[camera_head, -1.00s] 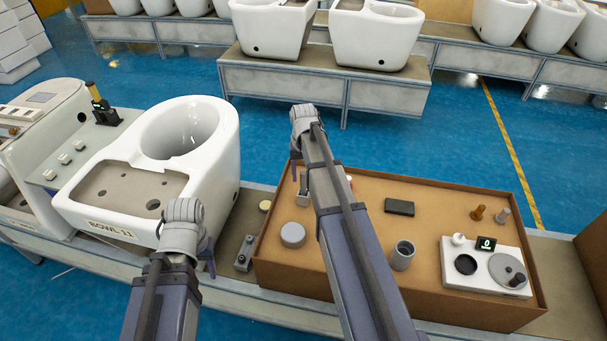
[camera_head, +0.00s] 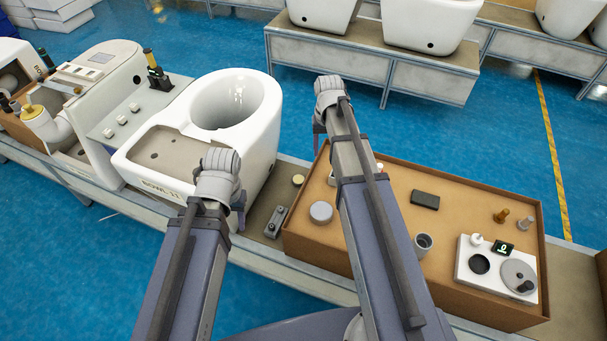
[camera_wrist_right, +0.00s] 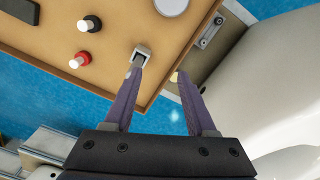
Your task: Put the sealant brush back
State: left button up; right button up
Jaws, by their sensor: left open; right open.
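I cannot make out a sealant brush for certain. A grey holder block (camera_wrist_right: 142,52) stands near the tray edge in the right wrist view, beside one fingertip of my right gripper (camera_wrist_right: 161,72). That gripper is open, with nothing visibly clamped between its fingers. In the head view my right gripper (camera_head: 318,130) hangs over the far left corner of the brown tray (camera_head: 300,243), its arm hiding part of the tray. My left gripper (camera_head: 240,208) is open by the right front of the white toilet bowl (camera_head: 262,125). A grey cup (camera_head: 423,244) stands in the tray.
The tray also holds a round grey tin (camera_head: 321,212), a dark block (camera_head: 425,200) and a white device with a display (camera_head: 490,268). A small grey fixture (camera_head: 276,221) lies between bowl and tray. A white console (camera_head: 115,110) stands left of the bowl.

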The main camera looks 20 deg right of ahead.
jog(key=s+a+n+h, duration=0.1)
jog(key=s+a+n, duration=0.5)
jog(key=s+a, duration=1.2)
jog(key=shift+a, duration=0.45)
